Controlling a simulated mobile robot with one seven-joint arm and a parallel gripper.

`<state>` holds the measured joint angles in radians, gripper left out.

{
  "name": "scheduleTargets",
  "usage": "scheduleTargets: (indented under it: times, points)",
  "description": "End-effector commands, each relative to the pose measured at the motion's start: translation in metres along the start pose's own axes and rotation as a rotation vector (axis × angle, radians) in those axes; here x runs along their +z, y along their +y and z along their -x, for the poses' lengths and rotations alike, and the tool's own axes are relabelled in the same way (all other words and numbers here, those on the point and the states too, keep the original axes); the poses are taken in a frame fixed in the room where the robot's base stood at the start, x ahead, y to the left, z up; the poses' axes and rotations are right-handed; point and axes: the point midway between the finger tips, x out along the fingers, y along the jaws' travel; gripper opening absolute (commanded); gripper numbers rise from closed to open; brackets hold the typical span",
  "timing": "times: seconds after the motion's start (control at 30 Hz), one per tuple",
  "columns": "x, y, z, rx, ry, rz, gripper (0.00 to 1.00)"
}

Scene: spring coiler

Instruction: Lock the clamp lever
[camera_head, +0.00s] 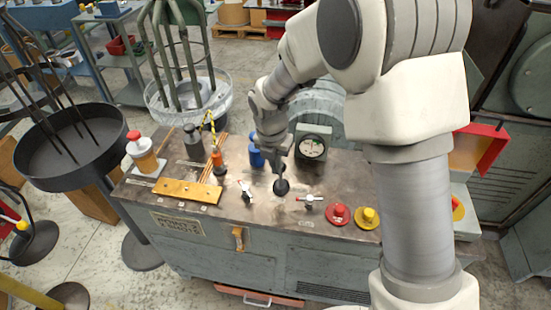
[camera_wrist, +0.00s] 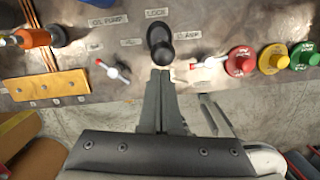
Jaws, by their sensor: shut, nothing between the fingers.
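A black ball-ended lever (camera_head: 281,187) stands on the machine top. In the wrist view this black lever (camera_wrist: 160,42) is just below a LOCK label (camera_wrist: 157,12) and left of a CLAMP label (camera_wrist: 187,36). Its knob points toward the camera, so its tilt is hard to tell. My gripper (camera_wrist: 160,73) is shut and empty, its fingertips at the near edge of the knob; I cannot tell whether they touch. In the head view my gripper (camera_head: 279,168) is directly above and behind the knob.
Red-tipped small levers stand left (camera_wrist: 113,70) and right (camera_wrist: 208,63) of the knob. Red (camera_wrist: 241,61), yellow (camera_wrist: 272,58) and green (camera_wrist: 304,55) buttons are farther right. A gauge (camera_head: 312,147) and blue cylinder (camera_head: 256,155) stand behind. A yellow plate (camera_head: 187,191) lies left.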

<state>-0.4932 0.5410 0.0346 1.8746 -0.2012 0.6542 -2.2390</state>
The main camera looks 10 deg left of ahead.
Motion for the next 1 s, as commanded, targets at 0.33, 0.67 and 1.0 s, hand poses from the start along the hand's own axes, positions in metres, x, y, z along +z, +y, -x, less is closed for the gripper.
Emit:
scheduleTargets:
  times: [0.33, 0.67, 1.0]
  points:
    - [0.022, 0.003, 0.006, -0.031, 0.168, 0.003, 0.00]
    - [0.041, 0.007, 0.001, -0.043, 0.228, 0.010, 0.00]
    - [0.056, 0.011, -0.004, -0.043, 0.225, 0.010, 0.00]
